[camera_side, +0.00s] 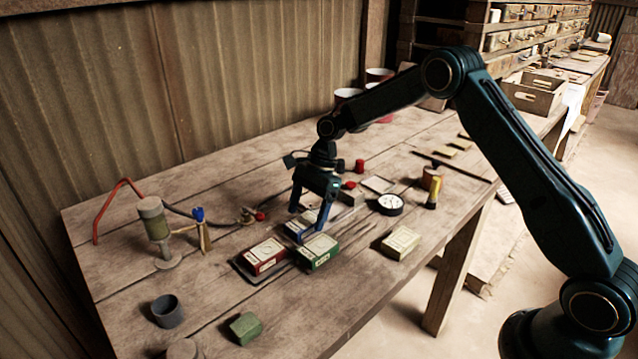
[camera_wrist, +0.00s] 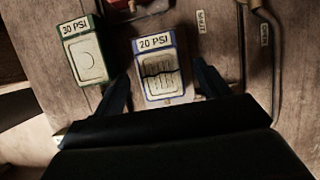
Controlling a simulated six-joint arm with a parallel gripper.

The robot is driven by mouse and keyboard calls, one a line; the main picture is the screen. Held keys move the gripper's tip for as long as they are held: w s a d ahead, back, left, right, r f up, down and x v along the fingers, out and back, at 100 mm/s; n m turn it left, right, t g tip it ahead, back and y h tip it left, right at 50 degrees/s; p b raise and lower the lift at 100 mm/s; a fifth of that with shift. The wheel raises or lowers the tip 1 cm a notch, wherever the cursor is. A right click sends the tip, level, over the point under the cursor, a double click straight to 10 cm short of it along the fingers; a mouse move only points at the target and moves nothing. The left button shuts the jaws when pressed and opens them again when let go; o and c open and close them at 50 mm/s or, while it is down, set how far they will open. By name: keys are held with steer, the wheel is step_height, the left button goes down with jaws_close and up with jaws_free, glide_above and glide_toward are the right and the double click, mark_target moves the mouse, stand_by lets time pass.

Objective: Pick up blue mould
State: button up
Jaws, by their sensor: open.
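The blue mould (camera_wrist: 160,67) is a blue-edged block with a pale top and a "20 PSI" label. In the wrist view it lies between the open fingers of my gripper (camera_wrist: 163,92), with a gap beside the left finger. In the side view the blue mould (camera_side: 293,236) is on the table, partly hidden by my gripper (camera_side: 308,220), whose fingers point down around it. Whether the fingers touch it cannot be told. The green mould (camera_side: 317,252) sits just in front and also shows in the wrist view (camera_wrist: 84,50). The red mould (camera_side: 264,256) sits to the left of it.
A cream block (camera_side: 400,243) and a round gauge (camera_side: 386,204) lie to the right. A pump-like cylinder (camera_side: 155,222) and a blue-topped stand (camera_side: 202,232) are left. A grey cup (camera_side: 168,311) and a green block (camera_side: 245,328) are near the front, with bare table between.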

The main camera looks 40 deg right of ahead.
mark_target(312, 219)
steer(key=shift+x, duration=0.95)
steer(key=c, duration=1.3)
steer(key=shift+o, duration=0.2)
steer(key=shift+r, duration=0.15)
step_height(312, 219, up, 10)
steer(key=shift+s+d, duration=0.1)
steer(key=s+d+f, duration=0.2)
steer(key=s+d, duration=0.6)
steer(key=s, duration=0.1)
steer(key=shift+f, duration=0.3)
